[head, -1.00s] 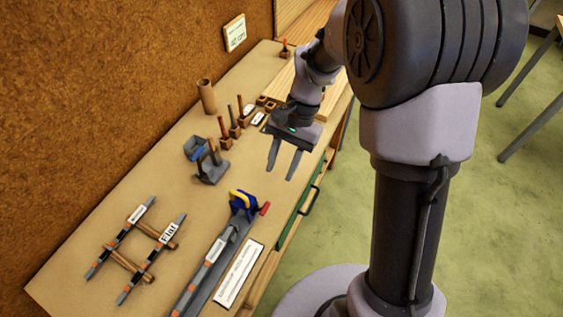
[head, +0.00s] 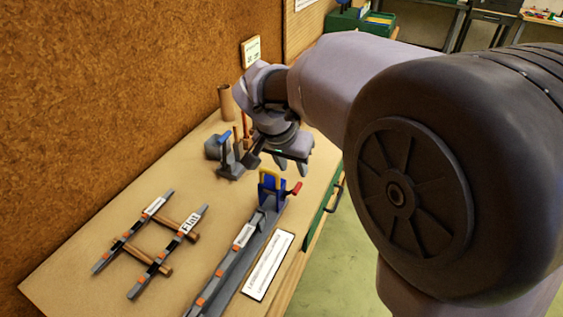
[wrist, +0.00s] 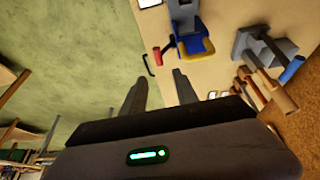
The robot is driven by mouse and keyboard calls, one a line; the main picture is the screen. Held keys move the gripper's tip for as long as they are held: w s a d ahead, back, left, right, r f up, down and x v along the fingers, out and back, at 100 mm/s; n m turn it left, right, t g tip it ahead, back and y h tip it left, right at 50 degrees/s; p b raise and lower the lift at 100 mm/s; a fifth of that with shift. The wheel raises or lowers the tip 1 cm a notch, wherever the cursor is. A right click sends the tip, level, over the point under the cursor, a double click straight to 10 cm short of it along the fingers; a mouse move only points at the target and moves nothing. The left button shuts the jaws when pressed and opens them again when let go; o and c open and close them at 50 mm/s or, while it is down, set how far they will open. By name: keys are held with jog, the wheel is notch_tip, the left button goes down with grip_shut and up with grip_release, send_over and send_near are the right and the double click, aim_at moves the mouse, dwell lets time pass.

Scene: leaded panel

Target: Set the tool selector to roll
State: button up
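No part is legibly marked as the tool selector or "roll". A grey stand with a blue lever (head: 225,142) is on the bench left of my gripper; the lever looks upright. The stand (wrist: 250,42) and its lever (wrist: 292,68) also show at the right of the wrist view. A blue and yellow block (head: 270,188) with a red handle (head: 293,188) is at the far end of a grey rail; the block (wrist: 193,40) shows ahead of the fingers in the wrist view. My gripper (head: 296,167) is open and empty, its fingers (wrist: 158,88) apart above the bench.
A grey rack with wooden bars (head: 165,230) and a "Flat" label lies at front left. The long rail (head: 232,255) has a white card (head: 268,265) beside it. A brown tube (head: 226,102) stands near the cork wall (head: 120,80). Wooden-handled tools (wrist: 265,88) stand near the stand.

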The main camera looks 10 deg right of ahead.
aim_at(299, 183)
jog(key=b+x, duration=0.3)
jog(key=x, duration=0.8)
jog(key=shift+f+b, duration=0.15)
jog(key=shift+b, duration=0.2)
jog(key=shift+s, duration=0.1)
